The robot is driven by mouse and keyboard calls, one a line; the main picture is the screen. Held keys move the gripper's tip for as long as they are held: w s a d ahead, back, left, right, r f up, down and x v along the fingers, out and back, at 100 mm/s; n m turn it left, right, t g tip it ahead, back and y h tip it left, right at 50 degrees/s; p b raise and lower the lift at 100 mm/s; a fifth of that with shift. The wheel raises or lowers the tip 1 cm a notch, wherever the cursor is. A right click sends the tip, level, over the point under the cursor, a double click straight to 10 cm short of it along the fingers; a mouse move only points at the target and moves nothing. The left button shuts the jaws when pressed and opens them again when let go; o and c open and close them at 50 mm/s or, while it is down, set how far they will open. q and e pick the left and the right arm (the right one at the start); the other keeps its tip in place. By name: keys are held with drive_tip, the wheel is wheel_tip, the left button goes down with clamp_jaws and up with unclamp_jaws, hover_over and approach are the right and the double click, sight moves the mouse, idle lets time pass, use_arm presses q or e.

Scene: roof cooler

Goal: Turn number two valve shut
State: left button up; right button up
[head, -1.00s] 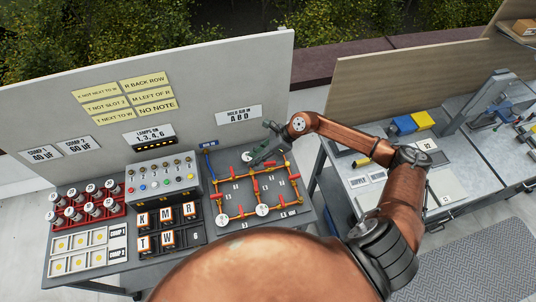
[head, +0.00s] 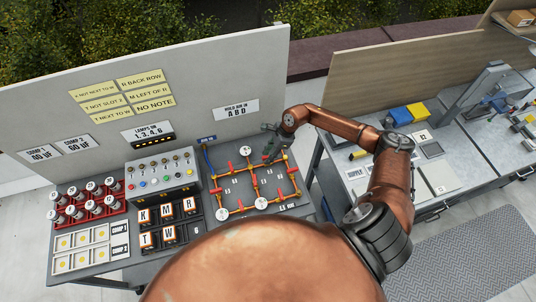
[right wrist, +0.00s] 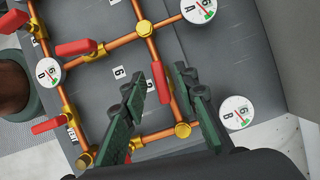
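The pipe board (head: 216,190) carries copper pipes, yellow fittings, red valve handles and white gauges on the right of the bench. My right gripper (head: 270,157) is over its upper right part. In the right wrist view, my right gripper (right wrist: 160,80) is open, its two green fingers apart on either side of a red handle (right wrist: 159,82). A small label (right wrist: 152,84) beside this handle appears to read 2. The handle lies roughly along its pipe. I cannot tell whether a finger touches it. My left gripper is not in view.
Other red handles (right wrist: 76,48) and gauges (right wrist: 236,113) surround the fingers closely. A lamp box (head: 162,172) and lettered blocks (head: 168,230) stand left of the board. A grey back panel (head: 230,90) rises behind. A second bench (head: 440,175) is at right.

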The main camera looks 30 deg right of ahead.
drive_tip(key=shift+c, duration=0.7)
clamp_jaws()
